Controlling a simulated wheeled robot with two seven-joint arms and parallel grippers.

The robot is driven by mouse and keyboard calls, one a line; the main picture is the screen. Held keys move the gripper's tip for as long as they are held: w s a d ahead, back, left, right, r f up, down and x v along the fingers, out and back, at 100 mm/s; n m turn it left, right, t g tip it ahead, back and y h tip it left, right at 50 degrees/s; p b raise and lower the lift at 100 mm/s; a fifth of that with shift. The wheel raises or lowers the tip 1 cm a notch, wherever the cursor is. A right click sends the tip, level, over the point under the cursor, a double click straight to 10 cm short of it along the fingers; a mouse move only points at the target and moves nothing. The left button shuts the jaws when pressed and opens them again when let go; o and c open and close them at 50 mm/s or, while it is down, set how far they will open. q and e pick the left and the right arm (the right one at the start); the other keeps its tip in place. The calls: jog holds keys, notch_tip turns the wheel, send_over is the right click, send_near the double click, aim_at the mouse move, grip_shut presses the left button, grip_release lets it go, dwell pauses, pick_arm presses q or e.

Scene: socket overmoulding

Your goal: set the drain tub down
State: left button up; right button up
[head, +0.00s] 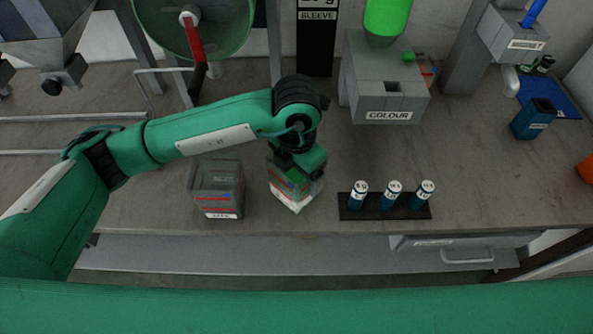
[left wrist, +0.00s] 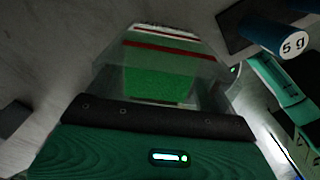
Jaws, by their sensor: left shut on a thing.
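The drain tub (head: 288,185) is a clear box with green granules inside, a red line and a white label along its lower front edge. My left gripper (head: 298,162) is shut on it from above, at the tub's upper part. The tub is over or on the worktop; I cannot tell whether its base touches. In the left wrist view the tub (left wrist: 165,70) fills the middle, with green granules under a red band. The gripper and forearm hide part of its top in the head view. My right gripper is not in view.
A second, grey tub (head: 218,190) with red lines stands left of the drain tub. A black rack (head: 384,213) with three blue cylinders lies to the right. The grey COLOUR machine (head: 385,85) stands behind. The worktop's front edge is close.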

pick_arm(q)
jog(key=shift+f, duration=0.5)
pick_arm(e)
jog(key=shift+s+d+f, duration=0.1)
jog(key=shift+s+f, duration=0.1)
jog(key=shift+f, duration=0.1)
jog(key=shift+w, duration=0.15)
pick_arm(q)
jog(key=shift+f, duration=0.1)
jog(key=o, duration=1.1)
notch_tip(320, 180, up, 2)
jog(key=shift+r, duration=0.1)
notch_tip(320, 180, up, 10)
jog(key=b, duration=0.1)
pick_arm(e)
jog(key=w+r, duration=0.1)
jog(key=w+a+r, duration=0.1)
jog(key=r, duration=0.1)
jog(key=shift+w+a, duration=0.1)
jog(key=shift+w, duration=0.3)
